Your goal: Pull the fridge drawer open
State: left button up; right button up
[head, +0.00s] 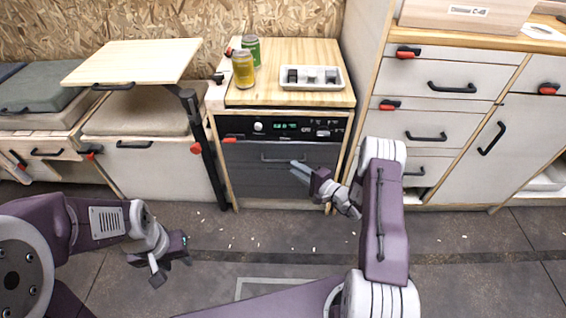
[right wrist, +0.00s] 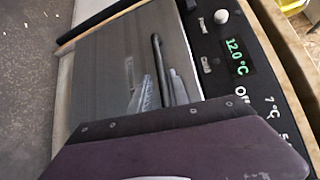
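The fridge drawer (head: 256,178) has a dark grey front with a horizontal bar handle (head: 283,159), below a black control panel in the middle of the head view. In the right wrist view the drawer front (right wrist: 110,75) and its dark handle (right wrist: 161,62) also show. The drawer looks closed. My right gripper (head: 298,169) is in front of the drawer, its grey fingers near the handle's right end and slightly apart. In the right wrist view they lie close beside the handle; contact cannot be told. My left gripper (head: 172,270) is open and empty, low over the floor at left.
A black strut (head: 202,145) of the raised table is left of the fridge. White cabinets (head: 431,122) stand right. The floor in front is open.

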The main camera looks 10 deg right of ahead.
aim_at(284, 162)
jog(key=b+x, duration=0.2)
jog(key=x, duration=0.4)
jog(key=shift+w+a+f+b, duration=0.1)
jog(key=shift+f+b, duration=0.1)
jog(key=shift+b, duration=0.1)
jog(key=shift+w+a, duration=0.15)
jog(key=shift+w, duration=0.15)
jog(key=shift+r, duration=0.1)
grip_shut()
dwell(0.6)
